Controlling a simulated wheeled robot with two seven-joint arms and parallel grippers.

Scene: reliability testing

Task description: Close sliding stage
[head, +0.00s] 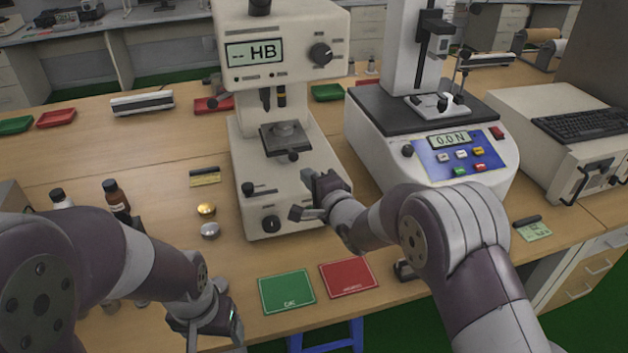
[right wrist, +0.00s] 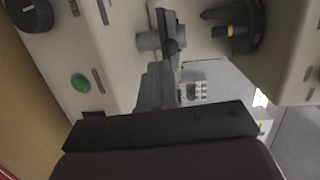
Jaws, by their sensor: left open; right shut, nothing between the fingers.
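The white hardness tester (head: 290,185) stands mid-table with "HB" on its display. A dark knob shows at the stage's front edge. My right gripper (head: 302,203) is shut and empty in front of the tester's base, below and right of the stage. I cannot tell whether it touches the base. In the right wrist view, the tester body (right wrist: 100,45) fills much of the picture close by. My left gripper (head: 214,335) is open and empty, low near the table's front edge.
A green mat (head: 287,290) and a red mat (head: 348,278) lie at the table's front. Brown bottle (head: 116,197) stands near my left arm. A force gauge stand (head: 440,150) stands close on the right.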

